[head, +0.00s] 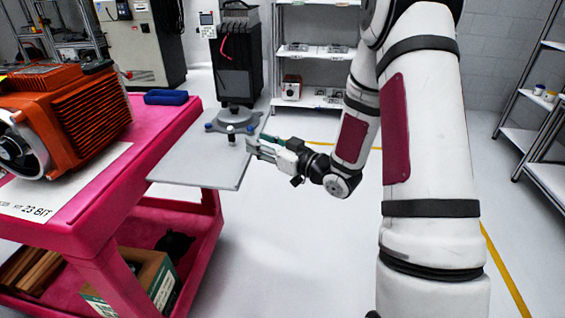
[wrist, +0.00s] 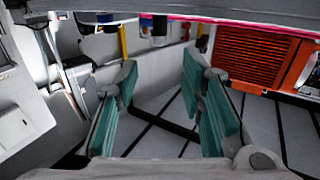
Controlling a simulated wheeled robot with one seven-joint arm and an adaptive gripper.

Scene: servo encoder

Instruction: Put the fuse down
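A small upright cylinder with a pale body and a dark top (head: 231,134), likely the fuse, stands on the grey plate (head: 190,170) beside the pink cart. My gripper (head: 255,147) is just right of it, at the plate's right edge. Whether they touch is unclear in the head view. In the wrist view my gripper (wrist: 160,115) has its two teal-padded fingers wide apart, with nothing between them.
A large orange motor (head: 70,110) and a blue case (head: 166,97) sit on the pink cart (head: 95,210). A cardboard box (head: 150,275) is on its lower shelf. A dark machine (head: 238,65) stands behind the plate.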

